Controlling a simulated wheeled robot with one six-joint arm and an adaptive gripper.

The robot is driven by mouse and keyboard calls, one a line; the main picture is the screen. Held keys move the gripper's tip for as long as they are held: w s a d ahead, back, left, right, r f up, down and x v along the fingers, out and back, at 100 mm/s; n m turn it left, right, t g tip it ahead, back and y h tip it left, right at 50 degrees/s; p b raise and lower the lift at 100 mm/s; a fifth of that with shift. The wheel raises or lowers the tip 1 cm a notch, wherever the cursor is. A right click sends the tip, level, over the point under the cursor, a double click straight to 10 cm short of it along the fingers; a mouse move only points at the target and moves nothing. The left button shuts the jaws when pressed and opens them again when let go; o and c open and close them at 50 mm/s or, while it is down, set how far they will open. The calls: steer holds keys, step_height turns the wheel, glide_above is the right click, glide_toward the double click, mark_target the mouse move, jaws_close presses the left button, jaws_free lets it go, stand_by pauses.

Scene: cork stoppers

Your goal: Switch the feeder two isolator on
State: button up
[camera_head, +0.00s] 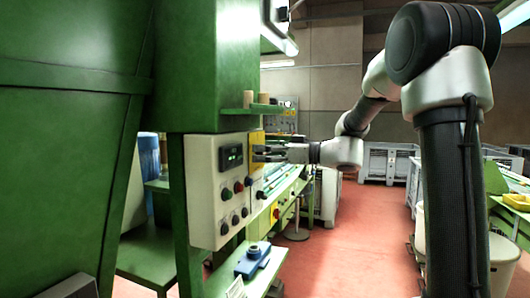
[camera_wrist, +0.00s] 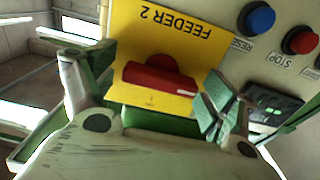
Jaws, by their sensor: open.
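The feeder two isolator is a red rotary handle (camera_wrist: 160,76) on a yellow plate (camera_wrist: 203,52) lettered "FEEDER 2", upside down in the wrist view. The handle's bar lies nearly level across that picture, with a pale mark at its right end. My gripper (camera_wrist: 140,84) is open, one finger left of the plate and the other near its right edge, with the handle between them. I cannot tell whether either finger touches. In the head view my gripper (camera_head: 268,153) is at the yellow plate (camera_head: 256,139) on the panel's right side; the handle is mostly hidden there.
The pale control box (camera_head: 207,213) carries a display (camera_head: 231,157) and several buttons and knobs. The wrist view shows a blue RESET button (camera_wrist: 257,18) and a red STOP button (camera_wrist: 300,40) beside the plate. A green shelf (camera_head: 250,111) with corks is above.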

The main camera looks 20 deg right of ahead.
steer(key=c, duration=1)
steer(key=m, duration=0.4)
steer(key=shift+m, duration=0.4)
steer(key=m, duration=0.4)
steer(key=shift+w+d+m, duration=0.1)
steer(key=shift+m, duration=0.2)
steer(key=m, duration=0.4)
steer(key=shift+f+m, duration=0.1)
steer(key=shift+m, duration=0.2)
steer(key=shift+f+m, duration=0.1)
steer(key=shift+m, duration=1.9)
